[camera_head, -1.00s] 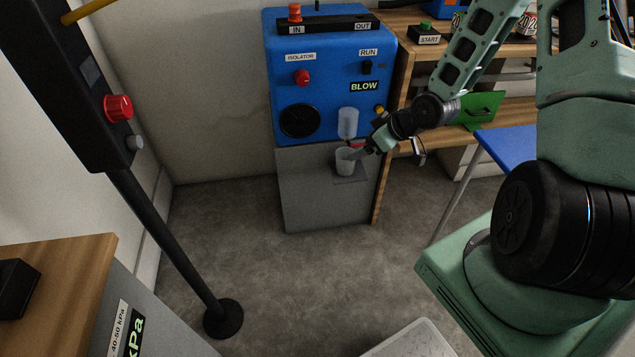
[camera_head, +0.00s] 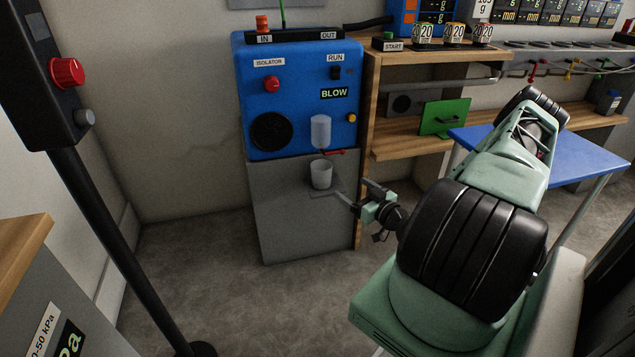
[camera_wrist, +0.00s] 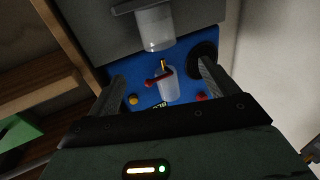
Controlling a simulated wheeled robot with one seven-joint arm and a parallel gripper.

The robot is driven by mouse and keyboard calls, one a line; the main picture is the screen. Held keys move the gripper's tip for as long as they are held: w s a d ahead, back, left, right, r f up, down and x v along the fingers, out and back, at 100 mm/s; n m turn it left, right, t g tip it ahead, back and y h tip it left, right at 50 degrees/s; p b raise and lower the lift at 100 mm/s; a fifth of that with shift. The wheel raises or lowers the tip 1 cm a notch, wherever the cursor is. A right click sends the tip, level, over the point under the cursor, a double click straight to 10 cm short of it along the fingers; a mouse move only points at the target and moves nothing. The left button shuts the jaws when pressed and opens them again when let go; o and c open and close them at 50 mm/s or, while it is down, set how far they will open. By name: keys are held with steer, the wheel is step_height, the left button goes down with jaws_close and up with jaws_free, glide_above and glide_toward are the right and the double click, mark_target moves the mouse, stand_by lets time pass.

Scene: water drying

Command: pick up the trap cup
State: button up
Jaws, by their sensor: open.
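The pale translucent trap cup (camera_head: 321,173) stands upright on a small grey ledge at the front of the cabinet, below a clear bowl (camera_head: 320,131) on the blue panel. My gripper (camera_head: 352,190) is open and empty, to the lower right of the cup and apart from it. In the wrist view the picture is roughly upside down. There the cup (camera_wrist: 155,29) is near the top, beyond the open fingers (camera_wrist: 161,78), and the clear bowl (camera_wrist: 169,86) shows between them.
The blue panel (camera_head: 290,90) has a red isolator knob (camera_head: 271,84) and a red lever (camera_head: 333,152) just above the cup. A wooden bench (camera_head: 400,150) stands close on the right. A black post (camera_head: 110,240) stands at left. Floor (camera_head: 210,250) before the cabinet is clear.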

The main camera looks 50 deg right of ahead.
mark_target(328, 172)
steer(key=w, duration=0.2)
steer(key=w+d+b, duration=0.1)
steer(key=w, duration=0.2)
steer(key=w+b, duration=0.1)
steer(key=w, duration=0.2)
steer(key=shift+w+d, duration=0.15)
steer(key=shift+d, duration=0.05)
steer(key=w, duration=0.1)
steer(key=w+b, duration=0.1)
steer(key=w, duration=0.1)
steer(key=w+b, duration=0.1)
steer(key=shift+w+d+f, duration=0.25)
steer(key=shift+w+d, duration=0.1)
steer(key=shift+d, duration=0.05)
steer(key=shift+w+r, duration=0.15)
steer(key=shift+w, duration=0.2)
steer(key=c, duration=1.1)
